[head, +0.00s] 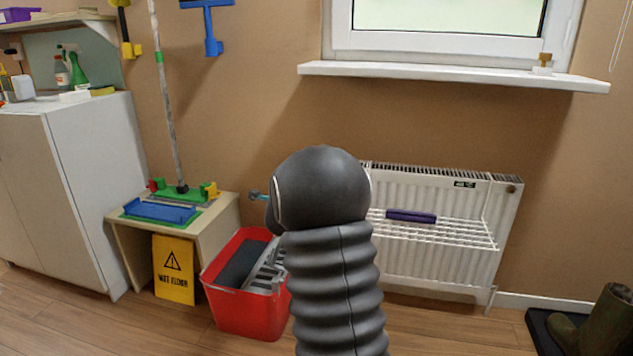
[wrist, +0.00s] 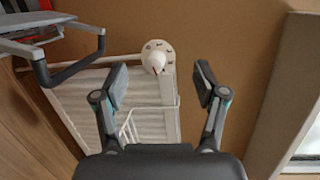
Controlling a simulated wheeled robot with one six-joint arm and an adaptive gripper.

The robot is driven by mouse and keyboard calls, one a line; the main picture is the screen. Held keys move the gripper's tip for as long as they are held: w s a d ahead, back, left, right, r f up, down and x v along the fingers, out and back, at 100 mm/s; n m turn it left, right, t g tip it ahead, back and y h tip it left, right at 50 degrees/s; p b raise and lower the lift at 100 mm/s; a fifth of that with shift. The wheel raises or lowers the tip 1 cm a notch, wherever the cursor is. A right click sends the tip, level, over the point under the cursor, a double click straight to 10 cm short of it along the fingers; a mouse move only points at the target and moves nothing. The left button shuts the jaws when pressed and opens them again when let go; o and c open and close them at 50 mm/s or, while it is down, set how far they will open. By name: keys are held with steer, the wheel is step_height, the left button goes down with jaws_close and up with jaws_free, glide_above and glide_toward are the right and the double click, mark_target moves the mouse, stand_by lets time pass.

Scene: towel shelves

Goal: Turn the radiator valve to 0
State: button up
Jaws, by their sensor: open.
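The radiator (head: 440,255) is a white ribbed panel under the window, and its left end is hidden by my dark arm in the head view. In the wrist view the radiator (wrist: 85,100) runs to the lower left. The valve (wrist: 154,57) is a white knob with a small reddish mark, on a pale disc with dark marks too small to read. My gripper (wrist: 160,67) is open and empty. The knob shows between its two fingers, apparently beyond them and not touched. In the head view the gripper is mostly hidden behind my arm.
A red bucket (head: 240,317) with a grey wringer stands left of the radiator. A low table (head: 225,205) with a yellow sign is farther left. A white rack (head: 455,233) on the radiator holds a purple item (head: 410,216). The windowsill (head: 450,75) juts out above.

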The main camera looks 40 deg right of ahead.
steer(key=d+f+m+g+h, duration=0.1)
steer(key=d+f+m+h, duration=0.2)
steer(key=d+f+m, duration=0.35)
steer(key=shift+n, duration=0.85)
steer(key=x, duration=0.5)
steer(key=r+x, duration=0.1)
steer(key=x, duration=0.3)
steer(key=s+d+p+x, duration=0.1)
steer(key=x, duration=0.4)
steer(key=shift+w+d+r, duration=0.2)
steer(key=shift+w+r, duration=0.05)
steer(key=shift+r, duration=0.1)
steer(key=shift+h, duration=0.3)
steer(key=c, duration=1.2)
